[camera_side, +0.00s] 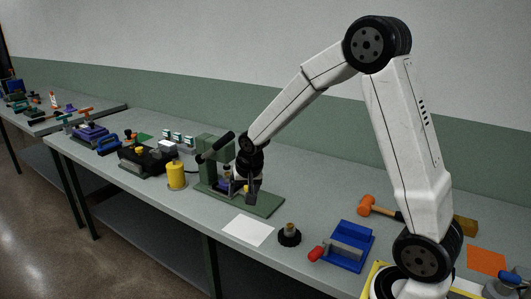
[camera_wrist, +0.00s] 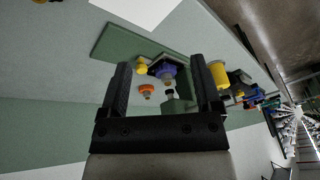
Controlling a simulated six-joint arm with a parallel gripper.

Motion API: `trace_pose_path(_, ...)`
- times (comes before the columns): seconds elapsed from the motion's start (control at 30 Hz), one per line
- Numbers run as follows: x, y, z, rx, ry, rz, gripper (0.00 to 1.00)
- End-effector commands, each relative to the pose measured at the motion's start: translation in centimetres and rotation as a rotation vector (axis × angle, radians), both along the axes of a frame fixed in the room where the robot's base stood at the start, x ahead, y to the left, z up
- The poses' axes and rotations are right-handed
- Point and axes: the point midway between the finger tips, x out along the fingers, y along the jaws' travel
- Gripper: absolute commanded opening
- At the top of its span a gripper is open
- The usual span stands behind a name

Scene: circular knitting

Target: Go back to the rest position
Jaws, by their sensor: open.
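My gripper (camera_side: 251,194) hangs pointing down over the green base plate (camera_side: 268,207) of a green press-like stand (camera_side: 207,153) in the side view. In the wrist view my gripper (camera_wrist: 160,72) has its two black fingers wide apart, with nothing held between them. Beyond the fingers, a purple knobbed part (camera_wrist: 165,71), an orange ring-like part (camera_wrist: 147,89) and a small yellow part (camera_wrist: 141,66) show on or near the green plate (camera_wrist: 112,42). In the side view my gripper partly hides the parts at the stand. Whether the fingertips touch anything is unclear.
A white sheet (camera_side: 248,230), a black round piece (camera_side: 289,238) and a blue fixture (camera_side: 348,246) lie right of the stand. An orange-headed mallet (camera_side: 366,204) lies behind. A yellow cylinder (camera_side: 176,176) stands left of the stand. The air above the bench is clear.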

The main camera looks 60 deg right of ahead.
Motion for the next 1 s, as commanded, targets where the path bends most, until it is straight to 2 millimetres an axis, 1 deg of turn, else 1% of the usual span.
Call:
trace_pose_path(0.03, -1.3, 1.3, 0.1, -0.006, 0.012, 0.063, 0.82)
trace_pose_path(0.2, -5.8, 5.0, -0.2, -0.029, 0.052, 0.286, 0.82)
trace_pose_path(0.4, -11.3, 8.4, -0.9, -0.055, 0.092, 0.531, 0.82)
trace_pose_path(0.5, -13.5, 9.4, -1.3, -0.065, 0.107, 0.626, 0.82)
trace_pose_path(0.6, -15.0, 10.1, -1.5, -0.072, 0.116, 0.690, 0.82)
trace_pose_path(0.7, -15.8, 10.4, -1.7, -0.076, 0.120, 0.724, 0.82)
trace_pose_path(1.0, -16.0, 10.5, -1.8, -0.078, 0.122, 0.735, 0.82)
